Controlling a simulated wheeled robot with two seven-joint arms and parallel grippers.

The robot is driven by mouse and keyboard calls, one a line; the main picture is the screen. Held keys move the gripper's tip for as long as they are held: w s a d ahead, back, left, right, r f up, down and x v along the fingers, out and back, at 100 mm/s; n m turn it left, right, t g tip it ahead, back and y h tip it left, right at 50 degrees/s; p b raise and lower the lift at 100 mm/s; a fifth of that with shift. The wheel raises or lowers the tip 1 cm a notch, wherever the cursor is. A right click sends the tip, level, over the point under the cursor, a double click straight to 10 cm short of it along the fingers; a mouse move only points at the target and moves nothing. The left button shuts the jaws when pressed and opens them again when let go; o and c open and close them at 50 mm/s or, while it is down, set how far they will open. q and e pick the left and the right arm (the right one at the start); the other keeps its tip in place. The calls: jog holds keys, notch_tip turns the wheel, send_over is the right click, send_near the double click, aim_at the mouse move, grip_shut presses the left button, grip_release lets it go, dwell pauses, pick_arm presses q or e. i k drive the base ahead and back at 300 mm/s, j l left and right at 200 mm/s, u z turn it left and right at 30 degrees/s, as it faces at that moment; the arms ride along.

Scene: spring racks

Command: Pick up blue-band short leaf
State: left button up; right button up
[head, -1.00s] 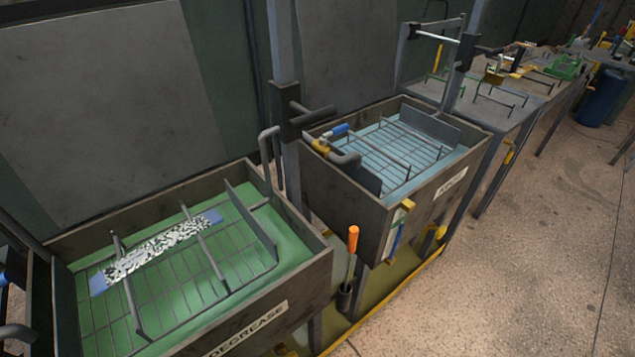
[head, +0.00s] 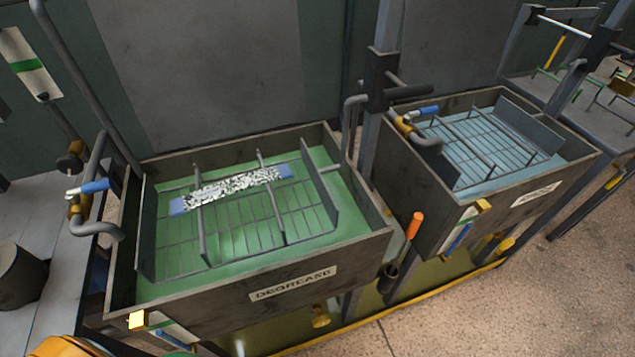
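The blue-band short leaf (head: 232,187) lies in the tank labelled DEGREASE (head: 124,270). It is a flat strip with a speckled black-and-white middle and a blue band at each end. It rests across the bars of a wire rack (head: 203,235) in the green bath, toward the rack's back side. Neither of my grippers shows in the head view.
A second tank (head: 440,215) with blue liquid and an empty rack stands to the right. An orange-handled tool (head: 414,226) stands in a holder between the tanks. Taps with blue handles (head: 95,187) and upright posts rise at the tank edges. Open floor lies at lower right.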

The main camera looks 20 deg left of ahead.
aim_at(181, 205)
jog(key=k+u, duration=0.1)
jog(key=u, duration=1.1)
